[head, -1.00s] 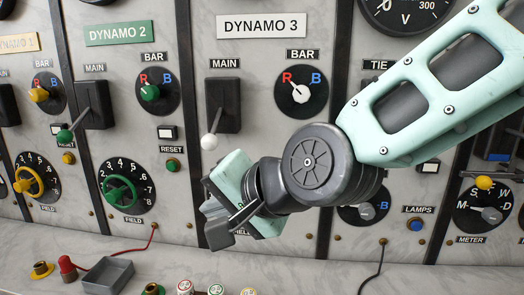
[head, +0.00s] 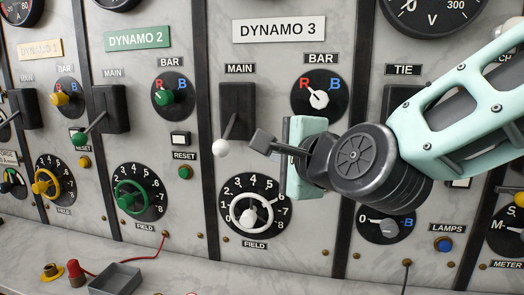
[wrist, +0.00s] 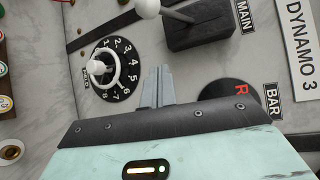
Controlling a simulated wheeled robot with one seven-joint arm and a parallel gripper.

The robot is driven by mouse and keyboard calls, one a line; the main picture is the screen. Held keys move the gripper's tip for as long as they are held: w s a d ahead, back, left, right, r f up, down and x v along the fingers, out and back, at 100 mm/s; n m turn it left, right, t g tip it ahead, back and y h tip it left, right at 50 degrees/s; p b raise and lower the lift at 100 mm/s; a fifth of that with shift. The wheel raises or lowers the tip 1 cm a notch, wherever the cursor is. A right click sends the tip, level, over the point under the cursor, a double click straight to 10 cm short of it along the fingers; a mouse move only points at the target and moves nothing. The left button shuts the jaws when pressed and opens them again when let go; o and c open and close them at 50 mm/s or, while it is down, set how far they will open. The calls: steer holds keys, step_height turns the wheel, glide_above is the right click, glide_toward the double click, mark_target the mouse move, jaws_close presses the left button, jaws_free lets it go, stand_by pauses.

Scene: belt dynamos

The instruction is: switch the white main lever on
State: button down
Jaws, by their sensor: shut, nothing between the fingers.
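The white main lever (head: 220,148) is under the DYNAMO 3 plate. Its white ball hangs low in front of the black housing (head: 237,108), and its arm tilts downward. In the wrist view the white ball (wrist: 148,8) is at the top edge, beside the black housing (wrist: 205,28). My gripper (head: 262,142) is just right of the ball in the head view, pointing left, and appears apart from it. In the wrist view my gripper's fingers (wrist: 158,88) are together with nothing between them. They point toward the panel between the lever and the field dial.
The white field dial (head: 248,207) is below my gripper, and the white bar knob (head: 319,98) is above right. A green lever (head: 79,138) stands to the left. A grey tray (head: 116,279) lies on the ledge.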

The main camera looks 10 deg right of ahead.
mark_target(228, 134)
steer(key=p+x, duration=0.2)
steer(key=x, duration=0.7)
steer(key=shift+s+a+r+p, duration=0.15)
steer(key=shift+s+a+p, duration=0.35)
steer(key=shift+s+a, duration=0.25)
steer(key=shift+s+a+r+p, duration=0.2)
steer(key=shift+s+a+p, duration=0.35)
steer(key=shift+a, duration=0.3)
steer(key=shift+r, duration=0.15)
steer(key=shift+s+r+g+p, duration=0.2)
steer(key=shift+g+p, duration=0.1)
steer(key=shift+p, duration=0.15)
